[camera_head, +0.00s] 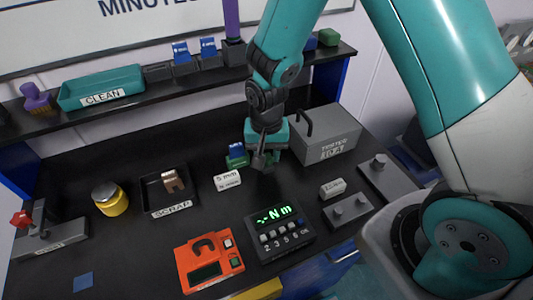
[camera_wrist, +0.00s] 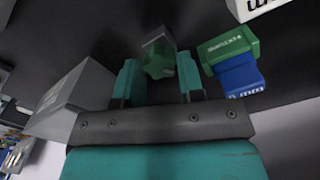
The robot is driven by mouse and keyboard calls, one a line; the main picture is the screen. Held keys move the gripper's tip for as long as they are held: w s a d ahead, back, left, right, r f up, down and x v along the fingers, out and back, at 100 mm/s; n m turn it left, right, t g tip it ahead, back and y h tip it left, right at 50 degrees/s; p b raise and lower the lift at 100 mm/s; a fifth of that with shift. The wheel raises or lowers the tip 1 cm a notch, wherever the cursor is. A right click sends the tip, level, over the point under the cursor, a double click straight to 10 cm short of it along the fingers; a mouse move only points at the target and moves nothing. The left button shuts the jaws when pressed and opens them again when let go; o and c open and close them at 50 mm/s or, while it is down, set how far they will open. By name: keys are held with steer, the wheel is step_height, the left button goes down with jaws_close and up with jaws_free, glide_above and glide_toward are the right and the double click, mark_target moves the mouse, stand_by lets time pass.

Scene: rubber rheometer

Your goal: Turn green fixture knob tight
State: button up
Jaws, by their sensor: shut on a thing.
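The green knob (camera_wrist: 160,62) sits on a grey body between the two teal fingers of my gripper (camera_wrist: 159,80) in the wrist view. My gripper is shut on the knob. In the head view my gripper (camera_head: 264,156) points down at the table's middle and mostly hides the knob. The green fixture block (camera_wrist: 230,48) with printed lettering lies just right of the fingers in the wrist view. A blue block (camera_wrist: 240,77) sits against it. In the head view the blue block (camera_head: 237,151) shows just left of my gripper.
A grey tester box (camera_head: 325,135) with a handle stands close right of my gripper. A white labelled block (camera_head: 227,179) lies to the left. A meter with a green display (camera_head: 280,232) and an orange device (camera_head: 208,261) are nearer the front.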

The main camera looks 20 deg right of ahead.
steer(key=m, duration=0.4)
steer(key=shift+m, duration=0.3)
steer(key=shift+m, duration=2.3)
steer(key=m, duration=0.4)
steer(key=shift+m, duration=0.3)
